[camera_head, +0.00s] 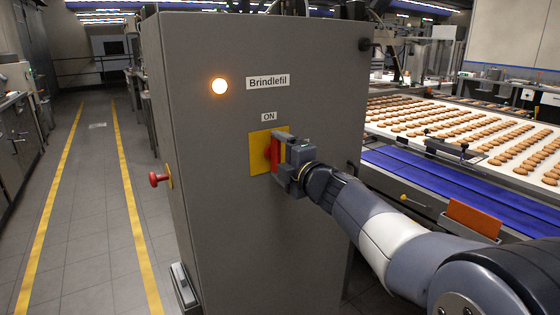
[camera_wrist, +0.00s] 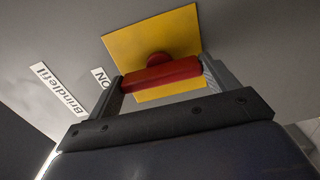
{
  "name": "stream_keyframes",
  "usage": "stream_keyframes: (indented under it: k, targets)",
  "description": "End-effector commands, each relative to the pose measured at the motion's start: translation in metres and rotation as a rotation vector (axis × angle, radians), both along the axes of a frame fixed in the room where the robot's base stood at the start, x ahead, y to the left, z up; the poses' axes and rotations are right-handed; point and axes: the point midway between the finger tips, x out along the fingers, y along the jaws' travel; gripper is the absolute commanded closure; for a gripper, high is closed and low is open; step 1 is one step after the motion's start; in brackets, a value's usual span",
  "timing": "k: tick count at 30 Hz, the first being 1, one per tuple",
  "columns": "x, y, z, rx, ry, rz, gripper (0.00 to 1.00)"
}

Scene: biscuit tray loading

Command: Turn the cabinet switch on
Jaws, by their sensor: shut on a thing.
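The grey cabinet (camera_head: 215,200) stands upright in the middle of the head view. Its red switch handle (camera_head: 273,150) sits on a yellow plate (camera_head: 258,163) below an "ON" label (camera_head: 269,116). In the wrist view the red handle (camera_wrist: 160,74) is a bar on a round hub in front of the yellow plate (camera_wrist: 150,38). My gripper (camera_head: 283,152) is at the switch, shut on the red handle, with one finger at each end of the bar. A round lamp (camera_head: 219,86) on the cabinet is lit warm white. My gripper partly hides the handle in the head view.
A red mushroom button (camera_head: 158,179) sticks out from the cabinet's left side. A "Brindlefil" label (camera_head: 268,81) is above the switch. A conveyor with rows of biscuits (camera_head: 480,130) is at the right. A walkway between yellow lines (camera_head: 90,200) is clear at the left.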

Motion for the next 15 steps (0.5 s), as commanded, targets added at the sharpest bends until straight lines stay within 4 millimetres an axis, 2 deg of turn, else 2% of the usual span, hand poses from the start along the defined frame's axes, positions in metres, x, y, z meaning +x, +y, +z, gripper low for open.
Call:
stream_keyframes:
  k: [15]
  targets:
    - [-0.0001, 0.0004, -0.0004, -0.028, -0.018, 0.001, 0.41]
